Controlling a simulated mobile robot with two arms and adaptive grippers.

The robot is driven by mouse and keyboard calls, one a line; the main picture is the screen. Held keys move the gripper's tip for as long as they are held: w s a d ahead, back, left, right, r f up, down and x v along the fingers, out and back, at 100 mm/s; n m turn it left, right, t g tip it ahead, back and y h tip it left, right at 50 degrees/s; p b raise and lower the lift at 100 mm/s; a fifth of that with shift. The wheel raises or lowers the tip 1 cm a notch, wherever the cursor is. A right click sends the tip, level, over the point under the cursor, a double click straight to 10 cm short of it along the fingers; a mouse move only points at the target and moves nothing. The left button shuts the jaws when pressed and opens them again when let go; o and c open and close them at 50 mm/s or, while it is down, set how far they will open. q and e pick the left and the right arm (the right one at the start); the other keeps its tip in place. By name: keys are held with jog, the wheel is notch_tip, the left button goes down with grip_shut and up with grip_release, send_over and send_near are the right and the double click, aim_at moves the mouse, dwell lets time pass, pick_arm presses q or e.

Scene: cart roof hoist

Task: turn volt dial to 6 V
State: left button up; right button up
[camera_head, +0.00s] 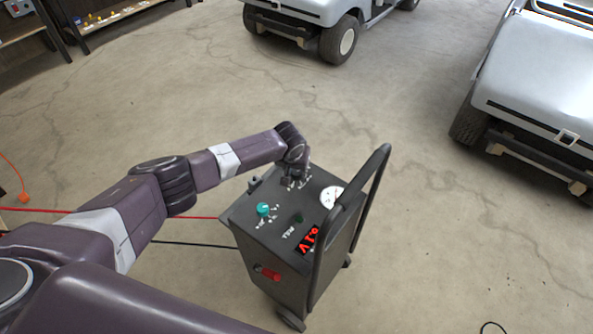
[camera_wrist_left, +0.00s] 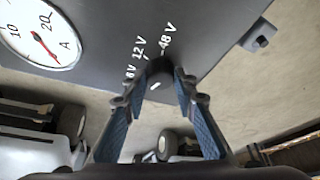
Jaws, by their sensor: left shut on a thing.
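The volt dial (camera_wrist_left: 159,68) is a small dark knob on the top panel of the dark grey wheeled charger (camera_head: 262,255). In the wrist view, printed labels stand beside it: 12 V, 48 V and a partly covered one at the left. A white mark shows near the knob, but I cannot tell which label it points to. My left gripper (camera_head: 292,180) reaches down to the panel's far side; in the wrist view its blue-padded fingers (camera_wrist_left: 163,82) are shut around the dial. In the head view the gripper hides the dial. My right gripper is in neither view.
A tall handle (camera_head: 351,205) rises at the charger's right. Pale carts (camera_head: 545,85) stand beyond; the concrete floor between is clear.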

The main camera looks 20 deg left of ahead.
pick_arm(q)
jog(key=shift+a+f+m+h+b, duration=0.15)
jog(key=shift+m+h+b, duration=0.2)
jog(key=shift+m, duration=0.75)
jog(key=shift+m+h+b, duration=0.4)
jog(key=shift+m+h, duration=0.05)
jog(key=shift+m, duration=0.35)
jog(key=m+h+b, duration=0.1)
jog(key=m+b, duration=0.2)
jog(key=shift+m+g, duration=0.3)
jog(key=shift+g, duration=0.1)
jog(key=shift+a+m+h+b, duration=0.1)
jog(key=shift+m+h+b, duration=0.2)
jog(key=shift+m+b, duration=0.35)
jog(key=o, duration=1.1)
jog(key=shift+w, duration=0.1)
jog(key=shift+r, duration=0.2)
